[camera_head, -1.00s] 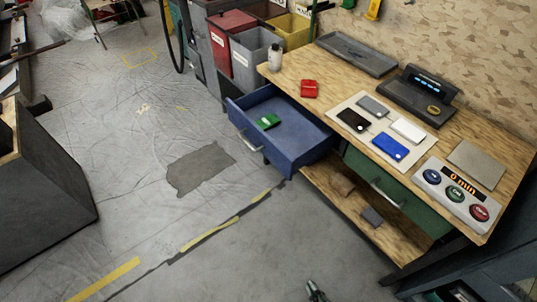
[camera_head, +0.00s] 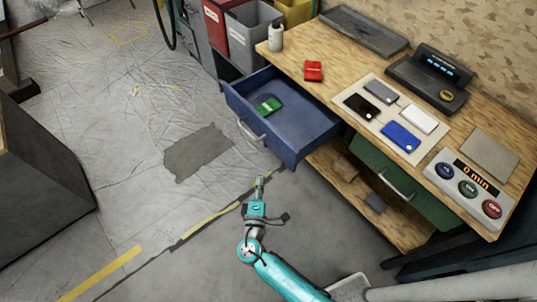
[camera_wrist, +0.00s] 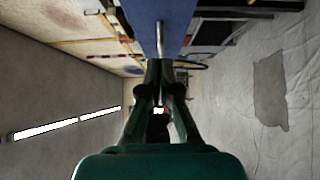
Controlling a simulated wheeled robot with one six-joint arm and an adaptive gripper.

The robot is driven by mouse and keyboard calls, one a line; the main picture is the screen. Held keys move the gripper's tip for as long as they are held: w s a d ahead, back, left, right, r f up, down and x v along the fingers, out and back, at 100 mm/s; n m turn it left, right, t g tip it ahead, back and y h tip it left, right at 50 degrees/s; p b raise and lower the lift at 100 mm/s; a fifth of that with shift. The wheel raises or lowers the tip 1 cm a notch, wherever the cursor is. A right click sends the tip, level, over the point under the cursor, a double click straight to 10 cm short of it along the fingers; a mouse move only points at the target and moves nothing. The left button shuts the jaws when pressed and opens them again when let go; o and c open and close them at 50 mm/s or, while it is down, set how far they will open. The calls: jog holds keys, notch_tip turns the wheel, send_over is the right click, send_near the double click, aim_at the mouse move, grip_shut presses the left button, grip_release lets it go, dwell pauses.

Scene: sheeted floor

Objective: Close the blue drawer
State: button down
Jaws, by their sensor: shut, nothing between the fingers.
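The blue drawer (camera_head: 300,122) is pulled well out of the left part of the wooden workbench in the head view. A green item (camera_head: 267,107) lies inside it. Its silver handle (camera_head: 252,131) is on the front face. My gripper (camera_head: 260,182) is below and in front of the drawer, apart from the handle in the head view. In the wrist view the blue drawer front (camera_wrist: 172,14) and its handle (camera_wrist: 159,38) appear beyond the fingertips of my gripper (camera_wrist: 160,66). The fingers are shut and hold nothing.
The workbench top (camera_head: 345,72) holds a red item (camera_head: 313,71), a white bottle (camera_head: 276,38), a mat with several phone-like items and a button panel (camera_head: 468,187). A green drawer (camera_head: 385,178) looks closed. Bins stand behind. The floor left of the drawer is clear.

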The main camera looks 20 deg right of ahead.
send_near(274, 143)
jog(key=w+a, duration=0.1)
jog(key=w, duration=0.3)
jog(key=shift+w+d+f, duration=0.1)
jog(key=shift+w+d, duration=0.2)
jog(key=shift+d, duration=0.3)
jog(key=shift+w+d, duration=0.3)
jog(key=shift+d, duration=0.3)
jog(key=shift+w+d+f, duration=0.1)
jog(key=shift+w+d, duration=0.2)
jog(key=shift+d, duration=0.35)
jog(key=shift+d, duration=0.1)
